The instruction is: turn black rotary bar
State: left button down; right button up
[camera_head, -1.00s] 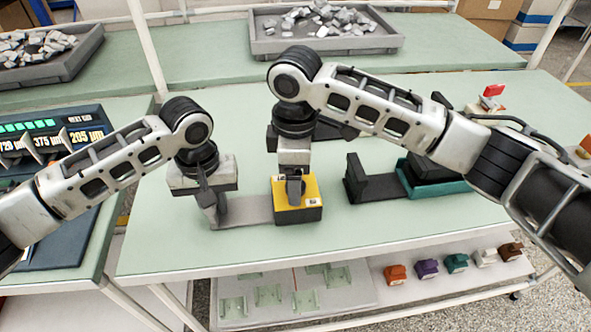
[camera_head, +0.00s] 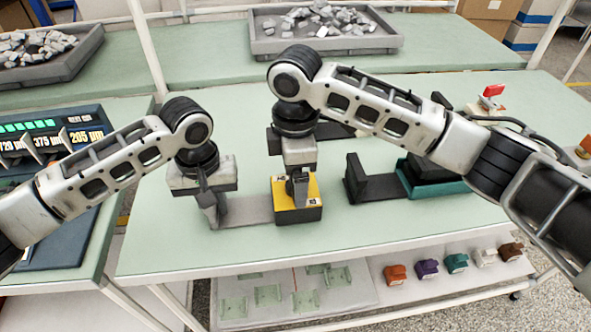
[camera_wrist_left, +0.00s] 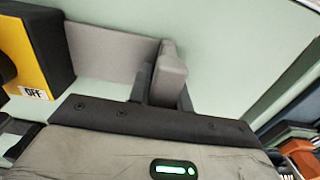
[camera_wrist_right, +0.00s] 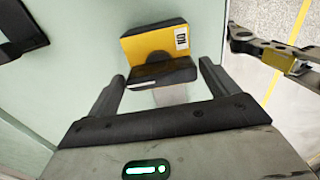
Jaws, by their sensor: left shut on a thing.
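The breaker is a black box with a yellow face (camera_head: 284,192) on a grey base plate (camera_head: 250,211) on the bench. Its black rotary bar (camera_wrist_left: 5,68) shows partly at the left edge of the left wrist view, beside an OFF label. In the head view my right gripper (camera_head: 299,197) hides the bar. That gripper is right over the yellow face; in the right wrist view (camera_wrist_right: 160,85) its fingers are apart, and contact with the bar cannot be told. My left gripper (camera_head: 212,214) is shut on the plate's grey upright tab (camera_wrist_left: 172,72), left of the breaker.
A black bracket (camera_head: 370,184) and a teal-based block (camera_head: 425,190) stand right of the breaker. A red-topped part (camera_head: 493,90) is at the far right. A grey tray of parts (camera_head: 325,45) is at the back. Bench space in front of the bracket is clear.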

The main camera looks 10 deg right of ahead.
jog(key=shift+o, duration=0.6)
notch_tip(320, 180, up, 12)
dwell(0.4)
pick_arm(q)
jog(key=c, duration=1.2)
grip_release()
jog(key=shift+r, duration=0.1)
